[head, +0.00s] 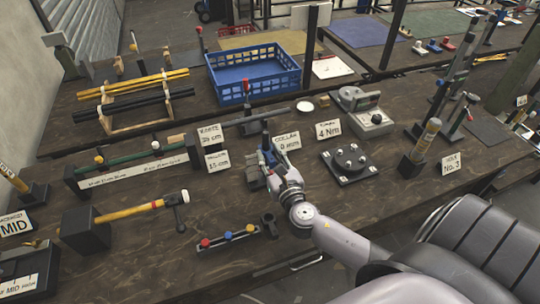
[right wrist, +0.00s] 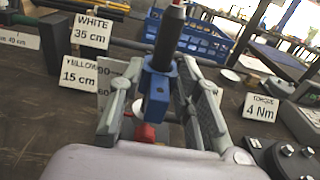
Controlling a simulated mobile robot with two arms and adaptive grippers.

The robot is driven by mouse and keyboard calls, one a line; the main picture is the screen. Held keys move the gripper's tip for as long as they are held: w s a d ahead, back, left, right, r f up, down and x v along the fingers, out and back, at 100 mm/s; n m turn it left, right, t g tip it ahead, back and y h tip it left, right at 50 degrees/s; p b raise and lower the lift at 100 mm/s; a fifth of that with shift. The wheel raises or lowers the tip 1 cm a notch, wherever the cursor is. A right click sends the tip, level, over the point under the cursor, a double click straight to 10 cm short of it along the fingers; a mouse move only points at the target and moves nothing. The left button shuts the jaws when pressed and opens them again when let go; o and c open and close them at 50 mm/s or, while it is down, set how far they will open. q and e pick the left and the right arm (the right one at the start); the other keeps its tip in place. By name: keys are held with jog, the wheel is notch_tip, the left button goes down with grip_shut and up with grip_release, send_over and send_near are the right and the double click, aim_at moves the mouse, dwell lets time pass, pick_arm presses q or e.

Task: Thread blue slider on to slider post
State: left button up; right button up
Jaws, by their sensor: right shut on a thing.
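My right gripper (head: 266,158) is over the middle of the table. It is shut on the blue slider (right wrist: 156,95), which sits between the two fingers in the right wrist view. The slider's upper end also shows in the head view (head: 265,141). A dark post with a red tip (right wrist: 170,35) rises directly above the slider in the right wrist view. It also stands behind the gripper in the head view (head: 247,98). I cannot tell whether the post passes through the slider or stands behind it. A red part (right wrist: 145,132) shows below the slider. My left gripper is not in view.
A blue crate (head: 253,92) stands at the back. A grey rod (head: 235,121) lies behind the gripper. Label cards (head: 328,130) stand nearby. A dark round fixture (head: 347,161) is to the right. A hammer (head: 140,209) and a strip with coloured knobs (head: 228,238) are to the left and front.

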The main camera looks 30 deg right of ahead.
aim_at(270, 171)
jog(key=shift+f+b, duration=1.65)
jog(key=shift+f, duration=0.35)
jog(key=o, duration=1)
jog(key=shift+s+a, duration=0.1)
jog(key=shift+s, duration=0.1)
jog(key=v, duration=1.1)
jog(key=shift+s, duration=0.3)
